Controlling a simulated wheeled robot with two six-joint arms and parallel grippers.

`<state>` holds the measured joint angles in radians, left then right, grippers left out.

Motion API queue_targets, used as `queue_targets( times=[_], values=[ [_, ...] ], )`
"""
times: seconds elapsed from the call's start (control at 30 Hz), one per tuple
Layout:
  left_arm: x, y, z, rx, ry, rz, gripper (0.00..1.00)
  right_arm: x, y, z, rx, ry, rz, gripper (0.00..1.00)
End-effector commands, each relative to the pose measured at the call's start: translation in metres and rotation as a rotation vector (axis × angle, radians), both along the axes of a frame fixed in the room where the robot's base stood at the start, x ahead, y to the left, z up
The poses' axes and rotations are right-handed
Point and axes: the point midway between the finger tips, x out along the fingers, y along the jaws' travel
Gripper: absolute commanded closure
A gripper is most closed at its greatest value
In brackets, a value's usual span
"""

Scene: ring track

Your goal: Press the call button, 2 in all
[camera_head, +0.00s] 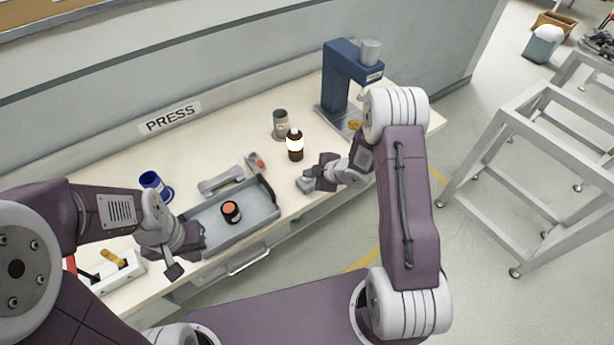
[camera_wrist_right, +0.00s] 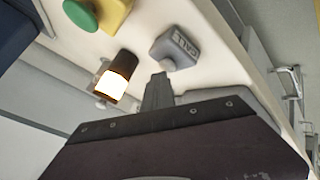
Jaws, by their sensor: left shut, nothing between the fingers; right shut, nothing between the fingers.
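The call button is a small grey box marked CALL (camera_wrist_right: 176,46) in the right wrist view, with a pale round knob on its near side. In the head view, a small grey shape at the table's front edge, beside my right gripper (camera_head: 311,182), appears to be this box, partly covered. My right gripper (camera_wrist_right: 158,82) is shut and empty. Its tips are very close to the knob; I cannot tell whether they touch. My left gripper (camera_head: 174,270) is shut and empty in front of the grey tray.
A lit dark lamp (camera_head: 295,146) stands behind my right gripper. A grey tray (camera_head: 262,222) holds a dark jar with an orange top. A blue press machine (camera_head: 341,75), a grey cup (camera_head: 280,125) and a blue mug (camera_head: 151,182) stand on the table. A metal frame (camera_head: 520,140) is at right.

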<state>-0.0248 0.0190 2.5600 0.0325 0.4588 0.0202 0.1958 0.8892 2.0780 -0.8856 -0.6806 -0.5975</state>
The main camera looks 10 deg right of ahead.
Motion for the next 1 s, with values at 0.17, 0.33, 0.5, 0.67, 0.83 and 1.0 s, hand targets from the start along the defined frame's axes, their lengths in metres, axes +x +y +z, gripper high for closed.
queue_targets(
  times=[0.17, 0.33, 0.5, 0.67, 0.83, 1.0],
  values=[
    [0.0, 0.0, 0.001, 0.0, 0.0, 0.0, 1.0, 0.0, 0.0, 0.001, 0.0, 0.002, -0.001, 1.0],
    [0.0, 0.0, 0.009, 0.0, 0.0, 0.0, 1.0, 0.0, 0.0, 0.01, 0.0, 0.002, -0.001, 1.0],
    [0.0, 0.0, 0.018, 0.0, 0.0, 0.0, 1.0, 0.0, 0.0, 0.02, 0.0, 0.002, -0.001, 1.0],
    [0.0, 0.0, 0.018, 0.0, 0.0, 0.0, 1.0, 0.0, 0.0, 0.02, 0.0, 0.002, -0.001, 1.0],
    [0.0, 0.0, 0.018, 0.0, 0.0, 0.0, 1.0, 0.0, 0.0, 0.02, 0.0, 0.002, -0.001, 1.0],
    [0.0, 0.0, 0.027, 0.0, 0.0, 0.0, 1.0, 0.0, 0.0, 0.031, 0.0, 0.0, 0.0, 1.0]
  ],
)
